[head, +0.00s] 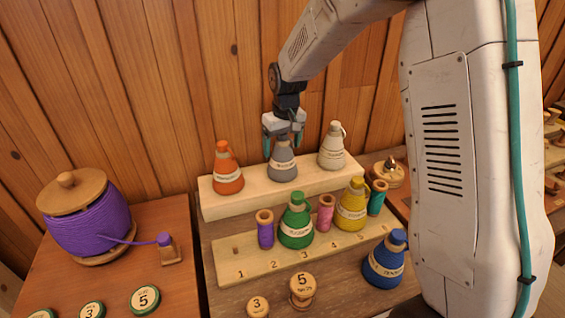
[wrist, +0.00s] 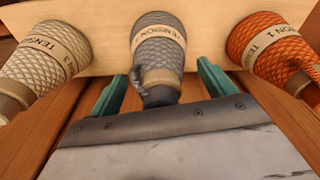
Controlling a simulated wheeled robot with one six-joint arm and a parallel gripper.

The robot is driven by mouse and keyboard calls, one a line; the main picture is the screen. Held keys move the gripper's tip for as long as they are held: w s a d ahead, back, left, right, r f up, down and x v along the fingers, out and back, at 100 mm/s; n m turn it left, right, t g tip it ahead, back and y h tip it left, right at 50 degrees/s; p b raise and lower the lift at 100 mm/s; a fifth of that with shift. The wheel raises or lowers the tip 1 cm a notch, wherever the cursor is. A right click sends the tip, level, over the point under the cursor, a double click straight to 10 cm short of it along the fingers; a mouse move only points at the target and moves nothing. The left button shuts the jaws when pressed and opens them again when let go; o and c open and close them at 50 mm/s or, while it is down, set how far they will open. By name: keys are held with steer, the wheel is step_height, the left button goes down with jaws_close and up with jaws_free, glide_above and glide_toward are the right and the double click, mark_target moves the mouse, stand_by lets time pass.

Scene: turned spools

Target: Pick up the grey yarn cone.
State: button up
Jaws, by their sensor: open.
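The grey yarn cone (head: 283,163) stands upright on the pale raised shelf block (head: 212,207), between an orange cone (head: 227,170) and a cream cone (head: 333,148). My gripper (head: 282,146) is above and around its top, its teal fingers apart. In the wrist view the grey cone (wrist: 158,50) lies between the two open fingers of my gripper (wrist: 160,88), with a gap on each side. The cream cone (wrist: 38,65) is left and the orange cone (wrist: 275,50) right in that view. The fingers hide part of the cone's top in the head view.
In front, a numbered board (head: 232,268) holds a green cone (head: 296,222), a yellow cone (head: 352,205) and small spools. A blue cone (head: 385,260) stands at the right. A purple yarn drum (head: 90,217) sits on the left table. A wooden wall is close behind.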

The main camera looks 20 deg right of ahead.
steer(key=c, duration=1.7)
steer(key=shift+r, duration=0.15)
